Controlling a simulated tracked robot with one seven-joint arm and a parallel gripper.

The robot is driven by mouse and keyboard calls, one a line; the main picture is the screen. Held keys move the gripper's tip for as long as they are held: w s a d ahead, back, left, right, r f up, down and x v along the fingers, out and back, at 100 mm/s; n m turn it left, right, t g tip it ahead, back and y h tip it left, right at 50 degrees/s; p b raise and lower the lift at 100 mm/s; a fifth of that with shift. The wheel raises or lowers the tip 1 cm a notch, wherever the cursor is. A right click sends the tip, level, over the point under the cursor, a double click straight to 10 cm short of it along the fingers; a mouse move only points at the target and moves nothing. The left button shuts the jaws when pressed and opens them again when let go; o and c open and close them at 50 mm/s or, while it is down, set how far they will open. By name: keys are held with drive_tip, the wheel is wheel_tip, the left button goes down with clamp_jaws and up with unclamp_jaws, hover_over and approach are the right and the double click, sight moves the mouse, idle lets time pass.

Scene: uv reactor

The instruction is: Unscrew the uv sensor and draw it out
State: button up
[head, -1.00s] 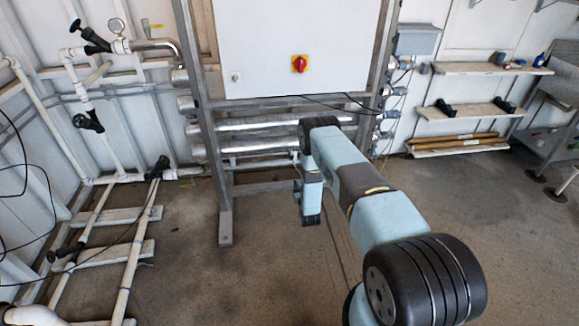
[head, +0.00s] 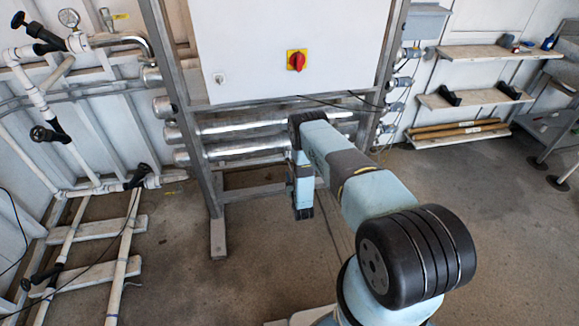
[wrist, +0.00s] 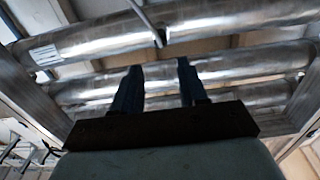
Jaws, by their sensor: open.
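My gripper (wrist: 159,68) shows in the wrist view with its two dark fingers apart and nothing between them. Beyond the fingertips lie several shiny steel reactor tubes (wrist: 240,65), running across the picture. A thin grey rod or cable (wrist: 147,22) comes down over the topmost tube, above the fingers; I cannot tell whether it belongs to the uv sensor. I cannot make out the uv sensor in either view.
The white cabinet (head: 250,45) with a red switch (head: 296,61) hangs on a grey metal frame (head: 178,90). White pipes with black valves (head: 52,135) stand at left. Shelves (head: 478,95) hang at right. The concrete floor (head: 240,285) before the frame is mostly clear.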

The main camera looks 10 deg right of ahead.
sight(288, 159)
drive_tip(key=shift+w+a, duration=0.1)
drive_tip(key=shift+w, duration=6.25)
clamp_jaws()
drive_tip(key=n, duration=0.5)
